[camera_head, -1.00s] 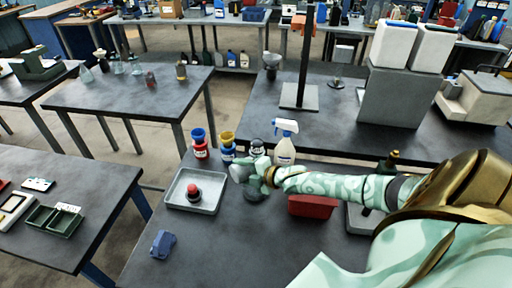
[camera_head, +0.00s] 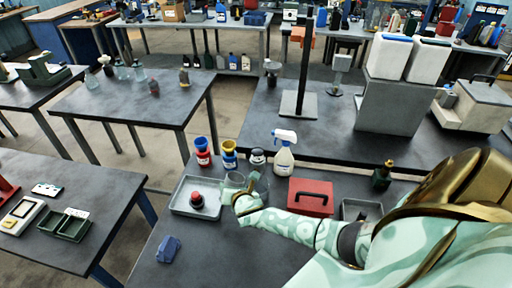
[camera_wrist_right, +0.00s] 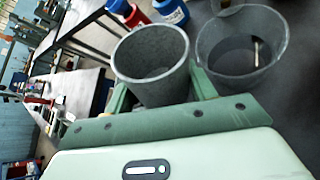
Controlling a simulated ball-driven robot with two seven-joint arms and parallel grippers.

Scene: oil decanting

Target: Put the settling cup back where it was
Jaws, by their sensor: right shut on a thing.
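My right gripper (camera_head: 240,203) is shut on a grey, tapered cup (camera_head: 232,182), which I take to be the settling cup. In the right wrist view this cup (camera_wrist_right: 150,68) sits upright or nearly so between the green fingers, and its visible inside looks empty. A second clear cup (camera_head: 259,186) stands just right of it. In the wrist view this second cup (camera_wrist_right: 240,62) holds dark liquid and a thin stick. The two rims are close together; I cannot tell whether the held cup touches the table. My left gripper is not in view.
A grey tray (camera_head: 179,207) with a red-and-black object (camera_head: 197,200) lies left of the cups. Behind stand red (camera_head: 203,158) and blue (camera_head: 229,160) containers, a jar (camera_head: 257,160) and a spray bottle (camera_head: 284,158). The front-left table is mostly clear, besides a blue block (camera_head: 168,249).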

